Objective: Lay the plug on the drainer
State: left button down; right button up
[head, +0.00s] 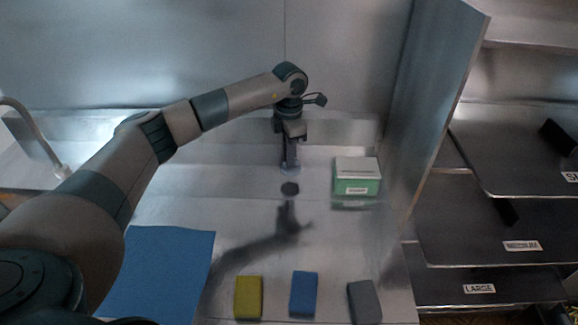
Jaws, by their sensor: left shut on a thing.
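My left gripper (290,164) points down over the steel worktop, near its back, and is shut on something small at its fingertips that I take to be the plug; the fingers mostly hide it. Just below the fingertips is a small dark round disc (290,188). I cannot tell whether it is part of the plug or a drain opening, nor whether the gripper touches it. The drainer is not clearly marked out; the bare steel surface (180,205) around the gripper may be it. My right gripper is not in view.
A green and white box (357,177) stands right of the gripper. Yellow (248,297), blue (304,294) and grey (364,301) sponges lie in front. A steel partition (432,110) separates labelled shelves (470,225) at right.

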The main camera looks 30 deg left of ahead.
aim_at(296, 170)
pick_arm(q)
jog(key=shift+f+p, duration=0.45)
notch_tip(296, 170, down, 3)
jog(key=shift+r+p, duration=0.15)
jog(key=shift+p, duration=0.6)
jog(key=shift+f, duration=0.2)
jog(key=shift+f, duration=0.15)
jog(key=c, duration=1.9)
grip_release()
